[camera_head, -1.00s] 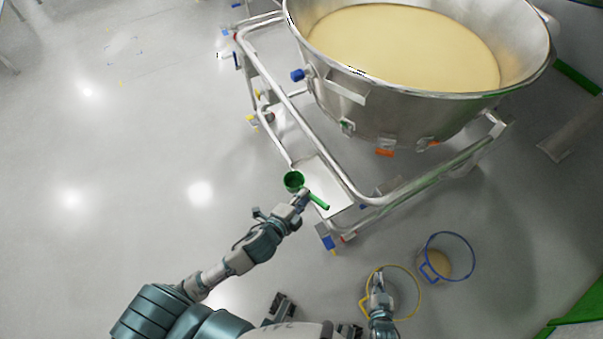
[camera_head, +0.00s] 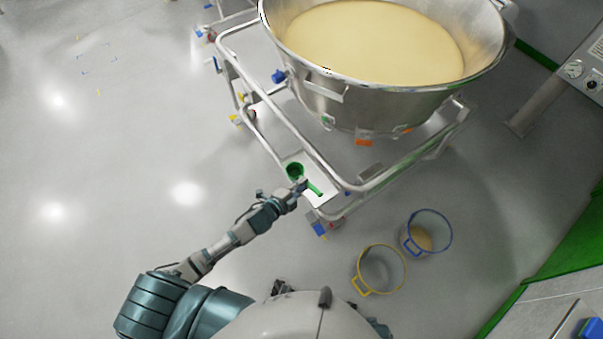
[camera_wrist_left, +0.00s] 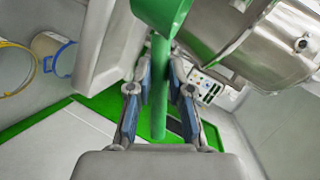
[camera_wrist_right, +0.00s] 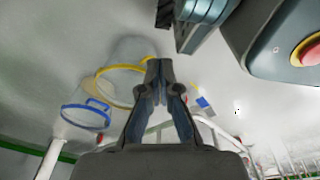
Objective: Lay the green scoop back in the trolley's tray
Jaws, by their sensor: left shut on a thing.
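The green scoop (camera_head: 295,171) is in my left gripper (camera_head: 301,187), which is shut on its handle. In the head view its cup and handle overlap the trolley's pale tray (camera_head: 325,198); I cannot tell whether it touches the tray. In the left wrist view the green handle (camera_wrist_left: 158,90) runs between the fingers of the left gripper (camera_wrist_left: 159,92), with the cup at the top. My right gripper (camera_wrist_right: 159,72) shows in the right wrist view with its fingertips together and nothing between them. It is not in the head view.
The trolley's tubular rail (camera_head: 300,140) runs beside the tray, under a large steel bowl (camera_head: 340,95) of pale powder. A yellow-rimmed bucket (camera_head: 381,270) and a blue-rimmed bucket (camera_head: 428,232) stand on the floor at right. The floor at left is clear.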

